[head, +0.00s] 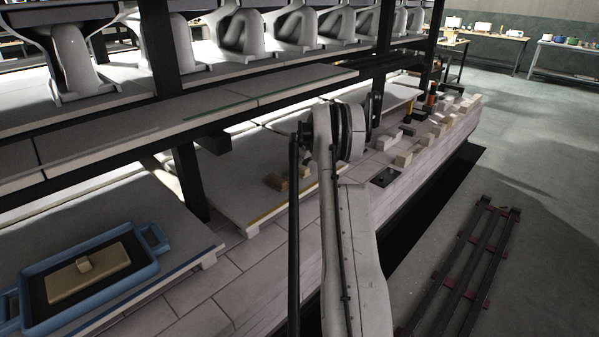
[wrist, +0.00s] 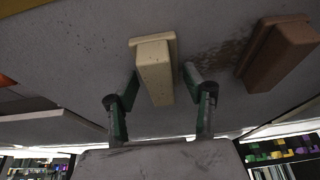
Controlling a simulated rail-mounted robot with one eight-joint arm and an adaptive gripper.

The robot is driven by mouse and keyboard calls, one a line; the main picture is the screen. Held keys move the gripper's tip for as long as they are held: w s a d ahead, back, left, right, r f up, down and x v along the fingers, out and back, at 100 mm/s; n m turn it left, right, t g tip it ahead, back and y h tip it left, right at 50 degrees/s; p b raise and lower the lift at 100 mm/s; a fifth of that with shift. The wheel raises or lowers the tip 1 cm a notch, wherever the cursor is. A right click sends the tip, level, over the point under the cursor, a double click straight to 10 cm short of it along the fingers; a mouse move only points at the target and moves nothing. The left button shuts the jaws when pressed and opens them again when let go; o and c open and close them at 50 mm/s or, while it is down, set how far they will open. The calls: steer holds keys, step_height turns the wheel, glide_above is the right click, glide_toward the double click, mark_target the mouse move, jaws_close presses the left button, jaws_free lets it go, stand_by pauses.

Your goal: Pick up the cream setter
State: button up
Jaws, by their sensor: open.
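The cream setter (wrist: 155,72) is a speckled block with a wider flange at its far end, set against a grey shelf surface (wrist: 85,62). In the wrist view my gripper (wrist: 160,74) is open, with one finger on each side of the setter. Gaps show on both sides, so it is not gripped. A brown setter (wrist: 277,54) of similar shape is to the right, outside the fingers. In the head view the brown setter (head: 275,182) and the cream setter (head: 303,170) are small on the lower deck, beside my arm. My fingers cannot be made out there.
A blue tray (head: 155,268) holding a tan slab with a knob (head: 90,275) sits at lower left. A black post (head: 187,180) and the upper shelf edge (head: 270,110) border the space. Several pale blocks (head: 403,159) line the deck edge at right.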

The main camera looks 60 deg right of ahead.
steer(key=shift+c, duration=0.4)
steer(key=c, duration=0.9)
steer(key=shift+r, duration=0.15)
